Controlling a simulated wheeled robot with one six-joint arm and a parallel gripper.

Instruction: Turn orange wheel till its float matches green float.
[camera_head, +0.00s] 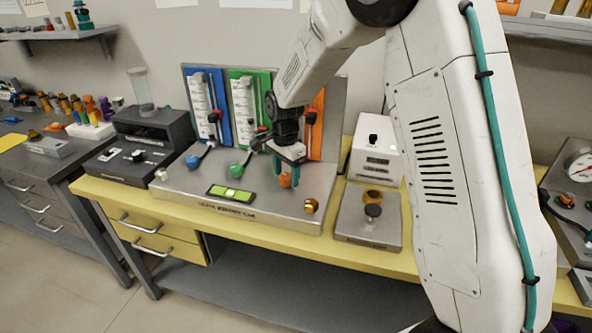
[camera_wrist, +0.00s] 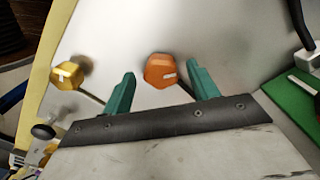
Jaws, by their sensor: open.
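The orange wheel (camera_wrist: 161,71) is a faceted knob with a white mark, on the metal panel of the classifier (camera_head: 185,190). My gripper (camera_wrist: 162,80) is open, with one teal finger on each side of the wheel in the wrist view. I cannot tell whether they touch it. In the head view the wheel (camera_head: 285,180) shows just below my gripper (camera_head: 294,172). The green column (camera_head: 262,85) stands beside the blue column (camera_head: 218,85). The orange column (camera_head: 317,130) is mostly hidden by my arm. I cannot make out the floats' heights clearly.
A green level vial (camera_head: 231,193) and a gold knob (camera_head: 311,206) sit at the panel's front. The gold knob also shows in the wrist view (camera_wrist: 67,75). Blue (camera_head: 192,161) and green (camera_head: 236,170) knobs lie left of my gripper. A white scale-like box (camera_head: 376,145) stands right.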

